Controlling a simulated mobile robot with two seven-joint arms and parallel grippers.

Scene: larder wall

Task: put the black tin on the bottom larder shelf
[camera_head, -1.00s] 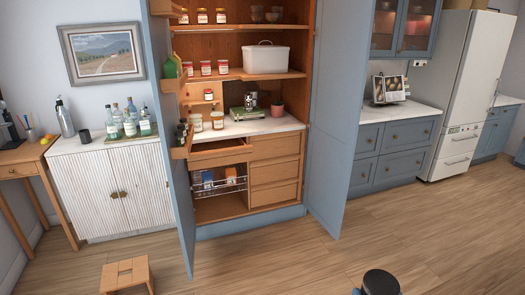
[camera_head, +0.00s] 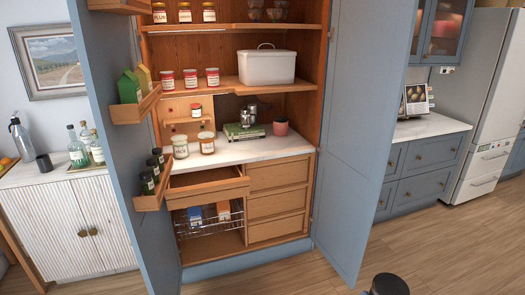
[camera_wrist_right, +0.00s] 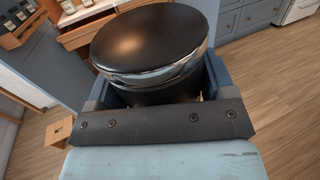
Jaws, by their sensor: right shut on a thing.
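The black tin (camera_wrist_right: 150,40) is round with a glossy dark lid and a shiny metal rim. It fills the upper middle of the right wrist view, between the fingers of my right gripper (camera_wrist_right: 157,88), which is shut on it. In the head view the tin (camera_head: 389,284) shows at the bottom edge, out over the floor and apart from the larder. The larder (camera_head: 205,271) stands open ahead, with shelves above a white worktop. Its bottom shelf (camera_head: 214,246) lies low on the left, below a wire basket. My left gripper is not in view.
The wire basket (camera_head: 210,229) holds blue and orange packs. A wooden drawer (camera_head: 207,187) juts out above it. Blue doors stand open at left (camera_head: 118,150) and right (camera_head: 357,150), the left with racks of jars. Wooden floor (camera_head: 290,275) before the larder is clear.

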